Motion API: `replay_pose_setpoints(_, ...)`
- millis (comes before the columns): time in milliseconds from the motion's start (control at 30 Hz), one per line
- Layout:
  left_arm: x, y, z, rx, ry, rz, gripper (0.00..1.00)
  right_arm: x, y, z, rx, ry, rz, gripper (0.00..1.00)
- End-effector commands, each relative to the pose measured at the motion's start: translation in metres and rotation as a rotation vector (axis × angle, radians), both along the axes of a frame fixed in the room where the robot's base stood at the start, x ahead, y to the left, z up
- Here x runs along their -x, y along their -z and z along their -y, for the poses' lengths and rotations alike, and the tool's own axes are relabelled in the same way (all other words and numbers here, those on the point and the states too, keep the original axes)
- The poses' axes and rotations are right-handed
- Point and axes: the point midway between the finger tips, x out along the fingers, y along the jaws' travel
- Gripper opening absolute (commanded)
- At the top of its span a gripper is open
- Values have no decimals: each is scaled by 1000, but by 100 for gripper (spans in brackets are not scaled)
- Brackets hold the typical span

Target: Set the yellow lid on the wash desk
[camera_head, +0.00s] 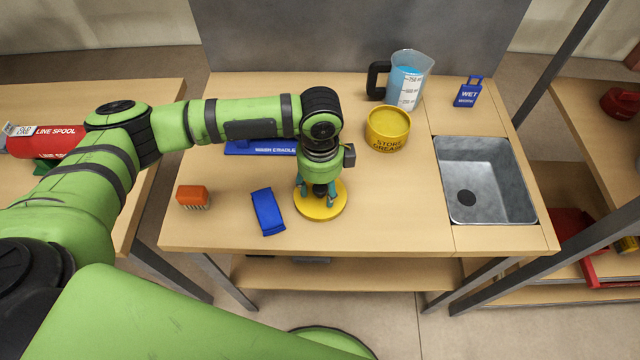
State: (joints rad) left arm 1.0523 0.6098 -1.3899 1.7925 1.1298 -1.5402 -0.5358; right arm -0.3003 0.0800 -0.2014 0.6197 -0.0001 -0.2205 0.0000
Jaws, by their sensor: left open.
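The yellow lid (322,211) is a flat round disc that appears to lie flat on the wash desk (385,210), near its front edge. My left gripper (318,196) points down right over the lid, with its teal fingers apart on either side of the lid's middle. Whether the fingertips touch the lid is hard to tell. The gripper hides the back part of the lid. My right gripper is not in view.
Around the lid are a blue block (268,212), an orange brush (193,197) and a blue cradle (262,148). Behind are a yellow grease tub (388,130), a measuring jug (407,80) and a blue sign (468,93). A metal sink (484,180) is at right.

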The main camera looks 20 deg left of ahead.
Motion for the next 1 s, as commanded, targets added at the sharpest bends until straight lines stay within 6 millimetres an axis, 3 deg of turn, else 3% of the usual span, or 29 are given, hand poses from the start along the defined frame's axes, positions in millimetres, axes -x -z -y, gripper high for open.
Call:
replay_pose_setpoints(233, -1, -20, 0, 3, 0, 5, 54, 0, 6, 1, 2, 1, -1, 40)
replay_pose_setpoints(500, -1, -78, 0, 2, 1, 6, 54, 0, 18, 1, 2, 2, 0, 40)
replay_pose_setpoints(700, -1, -111, 1, 1, -1, 3, 54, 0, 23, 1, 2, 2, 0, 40)
replay_pose_setpoints(1000, 0, -123, 0, 0, -1, 0, 54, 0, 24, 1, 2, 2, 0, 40)
